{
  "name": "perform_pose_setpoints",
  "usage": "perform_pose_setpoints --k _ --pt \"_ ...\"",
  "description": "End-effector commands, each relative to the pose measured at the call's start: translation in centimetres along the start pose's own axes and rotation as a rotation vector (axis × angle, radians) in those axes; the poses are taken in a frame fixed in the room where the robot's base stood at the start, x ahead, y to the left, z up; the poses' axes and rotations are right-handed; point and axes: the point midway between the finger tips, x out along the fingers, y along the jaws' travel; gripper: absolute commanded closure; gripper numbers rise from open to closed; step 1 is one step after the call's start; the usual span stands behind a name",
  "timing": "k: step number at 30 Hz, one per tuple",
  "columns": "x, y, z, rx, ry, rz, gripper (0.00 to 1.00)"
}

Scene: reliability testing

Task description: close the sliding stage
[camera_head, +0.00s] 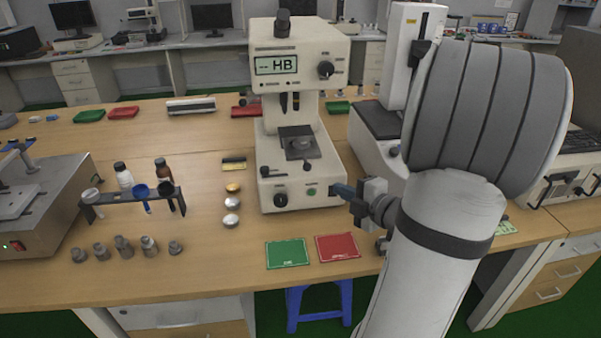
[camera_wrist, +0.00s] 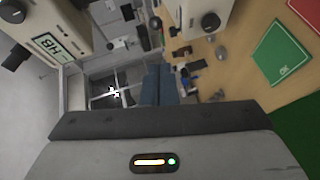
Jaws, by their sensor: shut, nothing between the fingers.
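The cream hardness tester (camera_head: 290,55) with an "HB" display stands mid-table. Its dark stage (camera_head: 296,135), with a round metal anvil on it, sits below the indenter on the tester's base. I cannot tell how far the stage is slid out. My gripper (camera_head: 341,189) is at the front right corner of the tester's base, lower than the stage and to its right. Whether it touches the base is unclear. In the wrist view its blue fingers (camera_wrist: 157,84) are together and empty. The tester (camera_wrist: 45,45) shows at the left there; the stage is not clearly visible.
A green card (camera_head: 287,253) and a red card (camera_head: 338,246) lie at the table's front edge. Left of the tester are metal samples (camera_head: 232,204) and a rack (camera_head: 132,198) with bottles. Another white instrument (camera_head: 385,125) stands close on the right, partly behind my arm.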

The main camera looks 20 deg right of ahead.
Motion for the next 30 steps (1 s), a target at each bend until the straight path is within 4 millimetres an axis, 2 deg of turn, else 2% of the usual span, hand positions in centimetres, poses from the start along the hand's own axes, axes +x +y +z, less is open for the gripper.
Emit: perform_pose_setpoints --k 4,8,14,23,30 --pt "-0.9 -0.7 -0.4 -0.025 0.070 0.045 1.00" --pt "-0.5 -0.6 -0.7 -0.033 0.089 0.057 1.00" --pt "2.5 -0.3 -1.1 -0.031 0.091 0.055 1.00" --pt "8.6 0.0 -1.6 -0.030 0.089 0.054 1.00" --pt "11.1 0.2 0.5 -0.031 0.083 0.055 1.00"
